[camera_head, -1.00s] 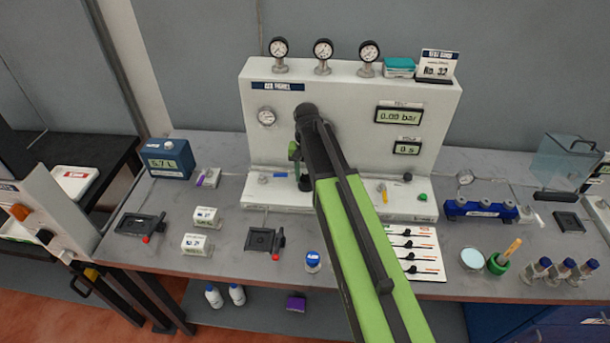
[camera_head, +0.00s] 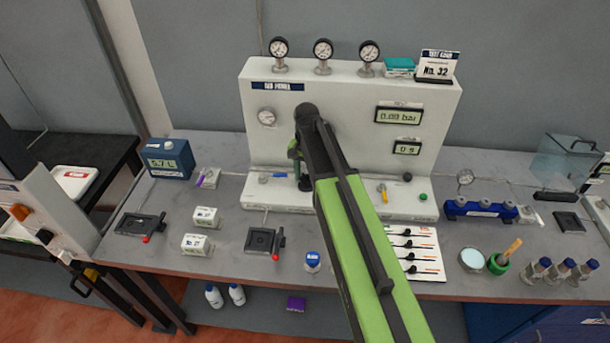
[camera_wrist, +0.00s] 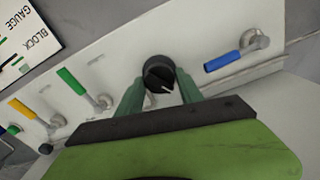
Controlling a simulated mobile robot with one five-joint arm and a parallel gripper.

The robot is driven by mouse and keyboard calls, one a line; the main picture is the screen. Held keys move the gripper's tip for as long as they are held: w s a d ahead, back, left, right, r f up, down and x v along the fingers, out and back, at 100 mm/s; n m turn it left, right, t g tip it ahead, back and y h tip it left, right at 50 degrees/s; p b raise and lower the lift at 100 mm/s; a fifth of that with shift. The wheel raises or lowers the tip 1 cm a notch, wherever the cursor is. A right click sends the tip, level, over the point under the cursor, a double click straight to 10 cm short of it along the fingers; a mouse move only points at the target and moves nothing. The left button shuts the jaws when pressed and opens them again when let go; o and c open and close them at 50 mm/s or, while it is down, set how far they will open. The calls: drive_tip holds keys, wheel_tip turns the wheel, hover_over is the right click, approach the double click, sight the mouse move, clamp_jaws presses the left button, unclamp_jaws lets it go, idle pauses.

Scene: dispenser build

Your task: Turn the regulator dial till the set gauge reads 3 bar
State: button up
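The black regulator dial (camera_wrist: 159,74) shows in the wrist view, on the white ledge of the gas panel, with a white pointer mark toward the lower right. My gripper (camera_wrist: 160,88) has its two green fingers on either side of the dial; whether both touch it I cannot tell. In the head view my arm hides the dial, and my gripper (camera_head: 299,165) is at the panel's ledge. The small round gauge (camera_head: 267,117) on the panel's left face is too small to read. The digital display (camera_head: 399,116) reads about 0.00 bar.
A blue-handled valve (camera_wrist: 230,62) is right of the dial; a green-handled valve (camera_wrist: 76,86) and a yellow-handled valve (camera_wrist: 25,112) are to its left. Three round gauges (camera_head: 323,50) stand on the panel's top. A second display (camera_head: 406,148) sits below the first.

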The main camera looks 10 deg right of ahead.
sight(306, 175)
drive_tip(key=o, duration=0.3)
drive_tip(key=shift+o, duration=0.2)
wheel_tip(306, 175, up, 17)
drive_tip(key=p, duration=1.7)
drive_tip(key=shift+r, duration=0.2)
